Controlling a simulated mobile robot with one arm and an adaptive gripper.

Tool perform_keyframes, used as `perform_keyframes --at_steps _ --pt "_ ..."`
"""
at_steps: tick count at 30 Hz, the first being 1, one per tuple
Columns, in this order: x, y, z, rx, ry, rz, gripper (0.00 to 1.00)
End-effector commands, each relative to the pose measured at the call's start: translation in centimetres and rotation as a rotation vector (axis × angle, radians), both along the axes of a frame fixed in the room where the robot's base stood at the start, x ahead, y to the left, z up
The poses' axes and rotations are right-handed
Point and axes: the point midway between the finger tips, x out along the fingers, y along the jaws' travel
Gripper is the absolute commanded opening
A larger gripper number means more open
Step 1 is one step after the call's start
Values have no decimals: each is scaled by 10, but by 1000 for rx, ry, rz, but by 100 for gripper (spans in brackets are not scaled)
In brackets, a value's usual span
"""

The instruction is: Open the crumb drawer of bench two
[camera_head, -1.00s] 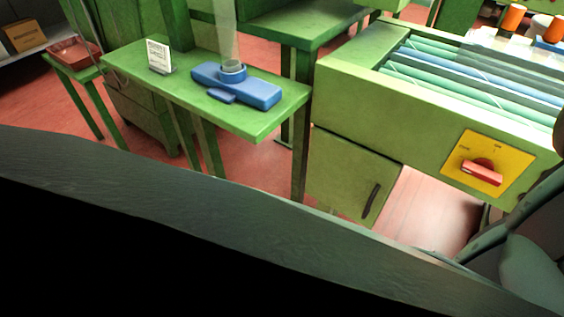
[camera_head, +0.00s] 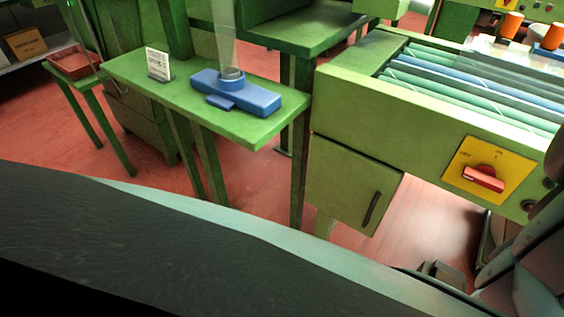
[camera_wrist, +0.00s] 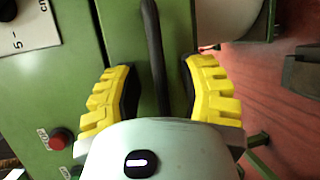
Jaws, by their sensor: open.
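In the wrist view my gripper (camera_wrist: 160,92) has its two yellow-padded fingers spread apart. A black bar handle (camera_wrist: 154,45) on a green front (camera_wrist: 124,35) lies between the fingers. I see no clear contact between the pads and the bar, and its lower end is hidden behind my gripper's body. I cannot tell from this close view which bench the front belongs to. The front looks closed. In the head view a green bench has a closed front (camera_head: 340,185) with a dark handle (camera_head: 371,209); my gripper is not clearly seen there.
In the wrist view a red button (camera_wrist: 58,140) and a black knob (camera_wrist: 6,9) are at the left. In the head view a yellow panel with a red switch (camera_head: 484,178) is on the bench. A green table (camera_head: 255,130) with a blue device (camera_head: 235,93) stands left. Red floor (camera_head: 265,180) shows between them.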

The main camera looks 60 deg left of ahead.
Motion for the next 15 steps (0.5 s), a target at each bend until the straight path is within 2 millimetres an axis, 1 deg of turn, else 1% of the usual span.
perform_keyframes --at_steps 7,8,15 --pt "1 2 0 0 0 4 41" --pt "1 2 0 0 0 4 44" --pt "1 1 0 1 0 3 20"
